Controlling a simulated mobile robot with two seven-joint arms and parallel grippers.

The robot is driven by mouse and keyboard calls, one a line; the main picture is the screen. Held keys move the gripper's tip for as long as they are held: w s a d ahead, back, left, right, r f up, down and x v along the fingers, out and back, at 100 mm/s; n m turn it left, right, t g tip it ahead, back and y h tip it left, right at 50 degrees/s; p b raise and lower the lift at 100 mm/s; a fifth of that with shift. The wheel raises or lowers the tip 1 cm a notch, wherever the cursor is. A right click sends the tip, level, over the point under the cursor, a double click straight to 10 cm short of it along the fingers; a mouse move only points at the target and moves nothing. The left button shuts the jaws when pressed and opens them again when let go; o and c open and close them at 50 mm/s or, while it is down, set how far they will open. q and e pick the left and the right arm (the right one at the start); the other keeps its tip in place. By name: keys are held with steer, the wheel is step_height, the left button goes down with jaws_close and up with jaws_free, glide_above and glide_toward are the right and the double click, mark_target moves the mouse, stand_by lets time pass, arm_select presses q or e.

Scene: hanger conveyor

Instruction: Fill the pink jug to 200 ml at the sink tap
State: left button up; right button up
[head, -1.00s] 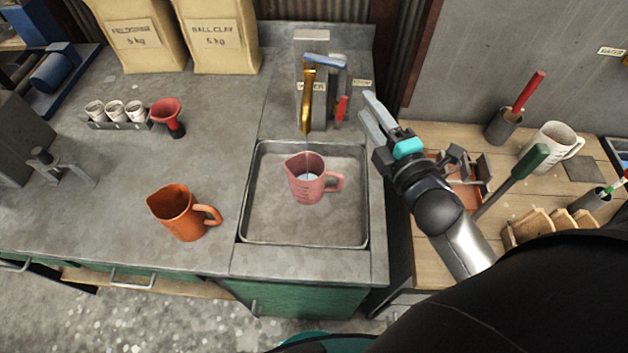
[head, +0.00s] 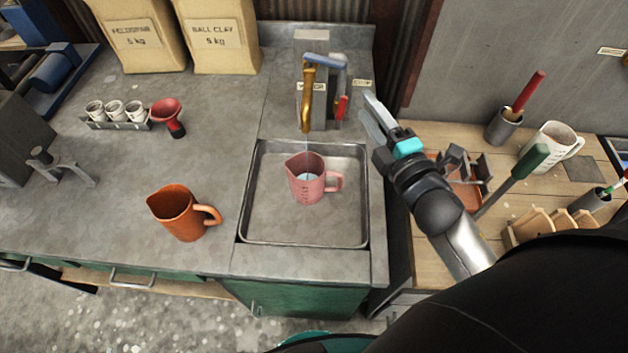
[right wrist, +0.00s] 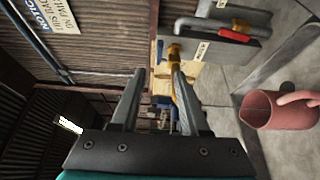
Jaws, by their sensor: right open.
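The pink jug (head: 308,190) stands upright in the sink basin (head: 262,225), its handle to the right. It also shows at the right in the right wrist view (right wrist: 280,112). The brass tap spout (head: 308,100) is above it, and a thin water stream (head: 307,148) falls into the jug. Pale water shows inside; its level against the marks is too small to read. The tap has a blue lever (head: 325,62) and a red lever (head: 342,107). My right gripper (head: 368,112) is open and empty, right of the tap, apart from it. My left gripper is out of view.
An orange jug (head: 180,215) stands on the counter left of the sink. A red funnel-like cup (head: 168,115) and a rack of small white cups (head: 117,112) are farther back.

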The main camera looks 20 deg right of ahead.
steer(key=shift+a, duration=0.2)
steer(key=shift+c, duration=1.2)
steer(key=a, duration=0.1)
steer(key=s+a, duration=0.1)
steer(key=a, duration=0.1)
steer(key=shift+s, duration=0.15)
steer(key=c, duration=0.4)
steer(key=shift+s+a, duration=0.15)
steer(key=shift+a, duration=0.3)
jaws_close()
steer(key=p, duration=0.2)
glide_toward(329, 64)
steer(key=w+a, duration=0.3)
steer(key=shift+w+d, duration=1.05)
steer(key=shift+d, duration=0.05)
steer(key=shift+w+d, duration=0.35)
steer(key=shift+d, duration=0.05)
